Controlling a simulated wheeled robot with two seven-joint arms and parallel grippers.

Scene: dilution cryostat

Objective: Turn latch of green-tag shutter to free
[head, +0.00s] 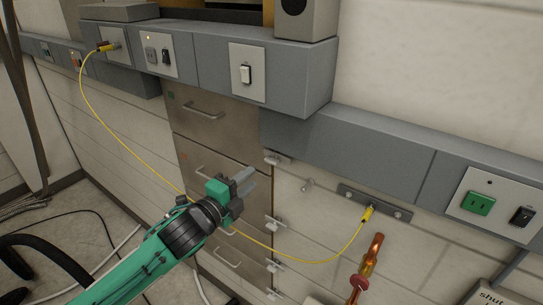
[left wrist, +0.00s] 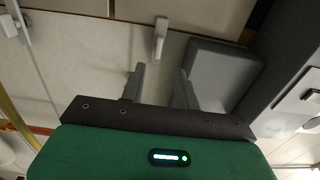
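A steel cabinet front with several shutters stands below the grey wall box. The top shutter (head: 215,118) has a small dark-green mark at its upper left corner and a bar handle. Pale latches sit along the shutters' right edge; the top latch (head: 278,158) is level with the top shutter's lower right corner. My left gripper (head: 246,181) is in front of the second shutter, just left of and below that latch. In the left wrist view the fingers (left wrist: 159,85) are apart with nothing between them, and a pale latch (left wrist: 160,38) lies beyond the gap. My right gripper is out of view.
A yellow cable (head: 120,134) loops behind my left arm to a connector (head: 367,214) on a small wall plate. A peg (head: 307,185) sticks out right of the latches. Orange and red handles (head: 372,252) stand at lower right. The grey box (head: 345,158) overhangs the wall.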

